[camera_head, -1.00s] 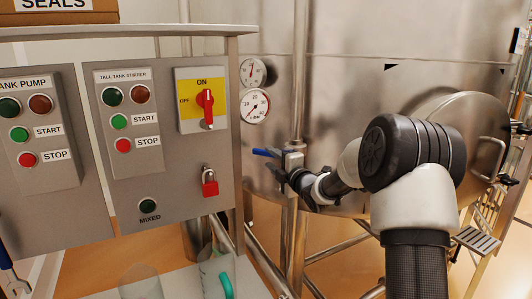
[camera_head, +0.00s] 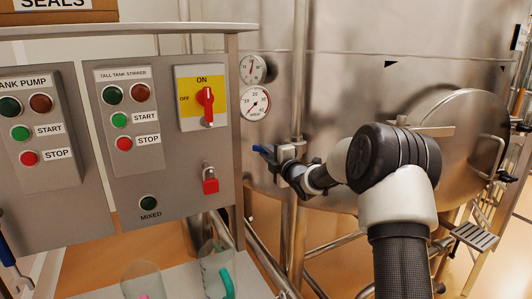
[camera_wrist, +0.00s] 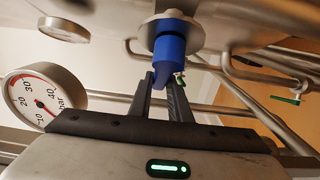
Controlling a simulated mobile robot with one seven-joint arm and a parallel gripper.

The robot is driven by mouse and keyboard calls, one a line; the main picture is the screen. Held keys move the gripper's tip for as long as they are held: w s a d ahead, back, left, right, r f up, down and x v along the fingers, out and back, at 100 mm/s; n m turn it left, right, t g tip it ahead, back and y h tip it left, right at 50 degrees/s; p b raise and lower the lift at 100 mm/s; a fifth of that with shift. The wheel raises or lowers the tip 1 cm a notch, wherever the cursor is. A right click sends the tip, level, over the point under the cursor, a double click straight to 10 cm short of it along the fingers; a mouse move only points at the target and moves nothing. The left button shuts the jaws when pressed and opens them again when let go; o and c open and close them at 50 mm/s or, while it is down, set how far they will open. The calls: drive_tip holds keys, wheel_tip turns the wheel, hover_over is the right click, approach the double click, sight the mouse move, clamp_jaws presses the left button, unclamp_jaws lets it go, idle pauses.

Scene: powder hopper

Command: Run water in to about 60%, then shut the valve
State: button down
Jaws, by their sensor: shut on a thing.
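The valve has a blue lever handle (camera_head: 264,151) and sits on the vertical steel pipe in front of the large steel tank (camera_head: 345,85). My gripper (camera_head: 283,168) is at the valve, coming from the right. In the wrist view the two dark fingers of my gripper (camera_wrist: 168,82) are closed around the lower part of the blue handle (camera_wrist: 172,55). The fingers hide part of it. The water level inside the tank does not show. Two round gauges, an upper one (camera_head: 252,69) and a lower one (camera_head: 255,104), are left of the pipe.
A control panel (camera_head: 165,175) with start and stop buttons fills the left side. It carries a red switch (camera_head: 206,100) on a yellow plate and a red padlock (camera_head: 210,185). Clear vessels (camera_head: 142,282) stand below it. Steps (camera_head: 475,236) are at the right.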

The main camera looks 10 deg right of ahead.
drive_tip(key=shift+f+b, duration=0.2)
drive_tip(key=shift+b, duration=1.1)
drive_tip(key=shift+s+d+r+m+t+h+b, duration=0.2)
drive_tip(key=shift+r+m+t+b, duration=0.85)
drive_tip(key=shift+b, duration=2.65)
drive_tip(key=shift+s+d+r+m+t+h+b, duration=0.25)
drive_tip(key=shift+r+m+t+b, duration=0.75)
drive_tip(key=shift+b, duration=2.7)
drive_tip(key=shift+s+d+r+m+t+h+b, duration=0.1)
drive_tip(key=shift+d+r+m+t+h+b, duration=0.35)
drive_tip(key=shift+m+t+b, duration=2.15)
drive_tip(key=shift+a+r+n+g+b, duration=0.15)
drive_tip(key=shift+n+g+b, duration=0.7)
drive_tip(key=shift+g+b, duration=0.3)
drive_tip(key=c, duration=1.6)
unclamp_jaws()
drive_tip(key=shift+c, duration=0.2)
